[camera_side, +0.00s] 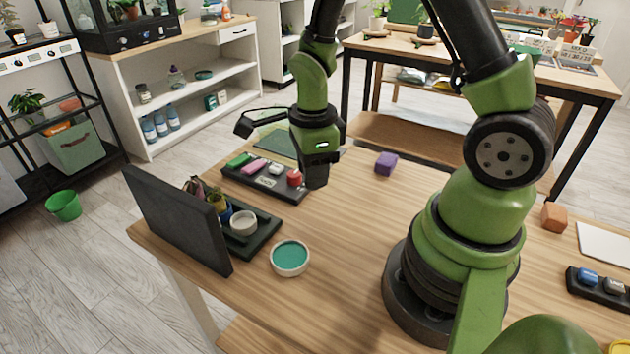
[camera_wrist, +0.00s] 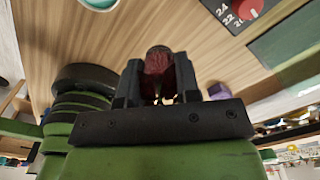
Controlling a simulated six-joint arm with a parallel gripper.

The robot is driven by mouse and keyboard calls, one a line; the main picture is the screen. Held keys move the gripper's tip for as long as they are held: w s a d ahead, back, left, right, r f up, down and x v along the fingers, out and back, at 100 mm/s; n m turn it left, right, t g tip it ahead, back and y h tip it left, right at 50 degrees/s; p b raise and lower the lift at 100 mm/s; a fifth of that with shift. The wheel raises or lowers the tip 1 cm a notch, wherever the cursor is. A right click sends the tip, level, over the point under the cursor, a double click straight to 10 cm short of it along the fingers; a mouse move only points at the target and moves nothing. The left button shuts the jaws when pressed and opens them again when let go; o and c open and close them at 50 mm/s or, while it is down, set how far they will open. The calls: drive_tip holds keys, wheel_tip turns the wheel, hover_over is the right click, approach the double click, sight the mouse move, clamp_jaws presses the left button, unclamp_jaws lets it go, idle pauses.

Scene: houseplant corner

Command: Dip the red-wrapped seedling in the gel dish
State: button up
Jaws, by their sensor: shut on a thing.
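My gripper (camera_wrist: 158,85) is shut on the red-wrapped seedling (camera_wrist: 158,68), whose red wrap shows between the two fingers in the wrist view. In the side view my gripper (camera_side: 316,182) points down above the table beside the dark tray, and the seedling cannot be made out there. The gel dish (camera_side: 290,257) is a round white dish of teal gel on the table, nearer the camera and left of my gripper. Its edge also shows at the top of the wrist view (camera_wrist: 100,3). The seedling is apart from the dish.
A dark tray (camera_side: 283,196) with green, pink, white and red items lies behind the dish. Another dark tray (camera_side: 264,243) with small pots and a white cup stands beside an upright dark panel (camera_side: 180,222). A purple block (camera_side: 386,163) lies right of my gripper. Table around the dish is clear on its right.

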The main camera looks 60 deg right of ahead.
sight(290, 257)
drive_tip(key=a+n, duration=0.2)
drive_tip(key=a, duration=0.1)
drive_tip(key=a+f+n, duration=0.1)
drive_tip(key=a+n, duration=0.1)
drive_tip(key=n, duration=0.1)
drive_tip(key=a+f+n, duration=0.1)
drive_tip(key=a+n, duration=0.2)
drive_tip(key=shift+s+a+f, duration=0.1)
drive_tip(key=shift+s+a, duration=0.2)
drive_tip(key=shift+s, duration=0.1)
drive_tip(key=shift+a+f, duration=0.2)
drive_tip(key=shift+a, duration=0.1)
drive_tip(key=shift+n, duration=0.3)
drive_tip(key=shift+f, duration=2.45)
drive_tip(key=shift+f, duration=0.45)
drive_tip(key=shift+r, duration=3)
